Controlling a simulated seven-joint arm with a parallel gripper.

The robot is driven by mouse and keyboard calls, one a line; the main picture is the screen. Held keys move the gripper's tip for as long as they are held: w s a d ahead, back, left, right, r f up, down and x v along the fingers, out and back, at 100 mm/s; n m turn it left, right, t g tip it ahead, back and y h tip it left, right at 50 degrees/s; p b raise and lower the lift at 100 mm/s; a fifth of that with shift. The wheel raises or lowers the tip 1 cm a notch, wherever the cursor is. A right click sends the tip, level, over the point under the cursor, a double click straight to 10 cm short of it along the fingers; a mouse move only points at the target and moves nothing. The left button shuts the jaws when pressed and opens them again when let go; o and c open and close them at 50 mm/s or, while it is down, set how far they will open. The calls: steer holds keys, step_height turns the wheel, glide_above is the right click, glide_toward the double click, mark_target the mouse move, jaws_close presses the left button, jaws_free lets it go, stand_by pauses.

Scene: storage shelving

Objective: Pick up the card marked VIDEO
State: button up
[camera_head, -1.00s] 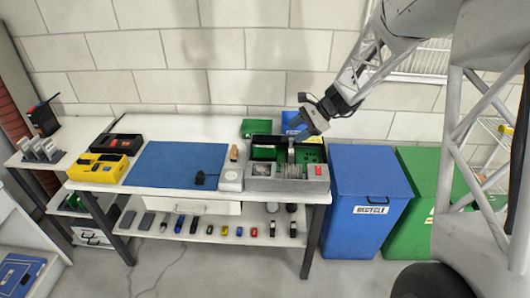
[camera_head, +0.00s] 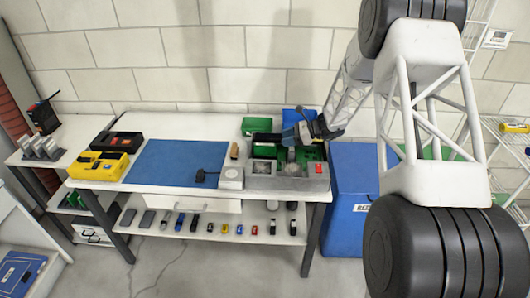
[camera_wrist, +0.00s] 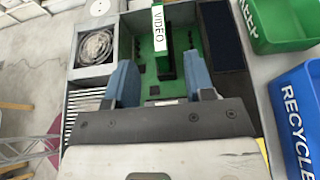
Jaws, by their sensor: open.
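The card marked VIDEO (camera_wrist: 159,30) shows a white label with black letters along its top edge. It stands on a green board inside a grey case (camera_wrist: 124,45), at the top middle of the wrist view. My gripper (camera_wrist: 160,78) is open, with its two blue fingers apart on either side of a green and black area below the card in the picture. The fingers are not closed on the card. In the head view my gripper (camera_head: 296,138) is over the grey case (camera_head: 262,182), and I cannot make out the card there.
A fan (camera_wrist: 97,46) and metal fins sit in the left part of the case. A green bin (camera_wrist: 282,25) and a blue RECYCLE bin (camera_wrist: 297,115) stand to the right. A blue mat (camera_head: 178,163) lies left of the case, with a black plug-like item (camera_head: 200,176) on it.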

mark_target(266, 144)
steer(key=shift+f, duration=0.1)
stand_by(0.3)
steer(key=shift+x, duration=1.3)
steer(key=shift+x, duration=2.6)
steer(key=shift+s, duration=0.1)
jaws_close()
